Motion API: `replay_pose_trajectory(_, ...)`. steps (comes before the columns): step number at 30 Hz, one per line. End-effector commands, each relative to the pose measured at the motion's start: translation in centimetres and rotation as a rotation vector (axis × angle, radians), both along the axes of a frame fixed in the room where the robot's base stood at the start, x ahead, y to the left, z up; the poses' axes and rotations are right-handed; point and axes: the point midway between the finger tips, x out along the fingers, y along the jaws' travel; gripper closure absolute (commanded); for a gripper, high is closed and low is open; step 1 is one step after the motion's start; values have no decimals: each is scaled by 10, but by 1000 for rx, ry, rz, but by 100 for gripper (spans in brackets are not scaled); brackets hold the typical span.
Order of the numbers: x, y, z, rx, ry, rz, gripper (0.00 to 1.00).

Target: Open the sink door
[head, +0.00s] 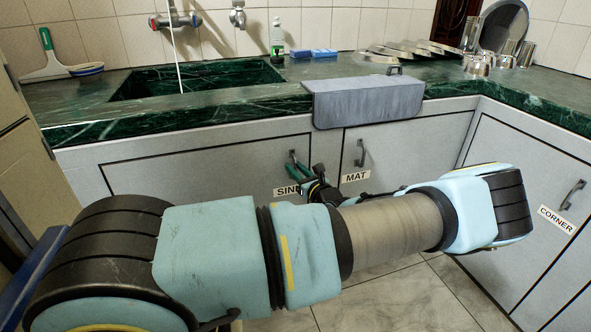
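The sink door (200,165) is the wide grey cabinet door under the green marble sink, with a "SINK" label (286,191) partly hidden by my gripper. The door looks shut. Its dark handle (292,155) is at the door's upper right corner. My gripper (299,168) is at this handle, its green fingers touching or very close to it. I cannot tell whether the fingers are closed around the handle. My arm crosses the front of the door and hides its lower part.
The "MAT" door (400,150) is just right, with its own handle (360,153) and a grey mat (368,101) draped over the counter edge above. The "CORNER" door (530,190) is at the far right. Tiled floor (400,298) shows below my arm.

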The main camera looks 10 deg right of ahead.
Motion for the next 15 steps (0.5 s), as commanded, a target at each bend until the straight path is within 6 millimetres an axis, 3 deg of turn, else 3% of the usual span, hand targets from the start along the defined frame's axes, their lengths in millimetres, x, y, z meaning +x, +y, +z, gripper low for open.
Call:
replay_pose_trajectory(4, 0, 0, 0, 0, 0, 0, 74)
replay_pose_trajectory(11, 0, 0, 0, 0, 0, 1, 100)
replay_pose_trajectory(15, 0, 0, 0, 0, 0, 1, 100)
